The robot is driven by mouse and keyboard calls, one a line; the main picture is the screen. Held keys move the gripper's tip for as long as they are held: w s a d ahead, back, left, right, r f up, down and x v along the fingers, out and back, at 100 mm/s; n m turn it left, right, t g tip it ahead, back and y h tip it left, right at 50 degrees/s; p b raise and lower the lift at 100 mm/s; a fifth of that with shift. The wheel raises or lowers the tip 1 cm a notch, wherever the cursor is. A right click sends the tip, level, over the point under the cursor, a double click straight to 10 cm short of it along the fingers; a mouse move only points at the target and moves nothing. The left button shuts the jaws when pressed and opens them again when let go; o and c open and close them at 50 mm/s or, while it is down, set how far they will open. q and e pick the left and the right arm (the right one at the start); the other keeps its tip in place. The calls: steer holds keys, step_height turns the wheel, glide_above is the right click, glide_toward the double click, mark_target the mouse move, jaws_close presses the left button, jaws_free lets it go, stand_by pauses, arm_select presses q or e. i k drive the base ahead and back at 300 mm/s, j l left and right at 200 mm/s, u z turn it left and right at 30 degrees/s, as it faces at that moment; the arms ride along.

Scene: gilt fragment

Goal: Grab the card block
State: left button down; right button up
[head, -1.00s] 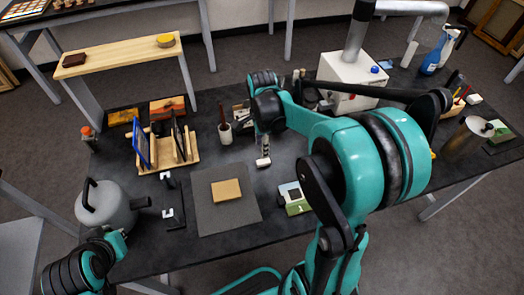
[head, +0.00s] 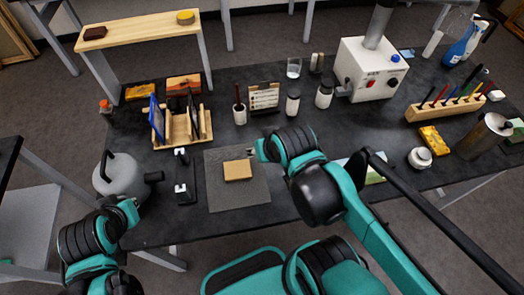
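A flat tan block (head: 238,170), which looks like the card block, lies on a dark grey mat (head: 222,199) at the middle front of the workbench. My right gripper (head: 251,152) is just behind the block's far right corner, apart from it in the picture. Its fingers are small and partly hidden by its wrist, so I cannot see whether they are open. My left arm (head: 95,232) is at the lower left, and its gripper does not show.
A grey kettle-like can (head: 117,174) stands at the left edge. A wooden rack (head: 183,129), a pen cup (head: 239,114) and dark jars (head: 292,103) stand behind the mat. A white box (head: 371,69) and a wooden tool holder (head: 444,104) are at the right.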

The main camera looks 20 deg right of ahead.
mark_target(240, 169)
steer(key=k+l+u, duration=0.2)
steer(key=l, duration=0.25)
steer(key=k+l+u, duration=0.15)
steer(key=l, duration=0.3)
steer(key=k+l+u, duration=0.2)
steer(key=l, duration=0.2)
steer(key=k+l+u, duration=0.2)
steer(key=k+l, duration=0.1)
steer(key=l, duration=0.05)
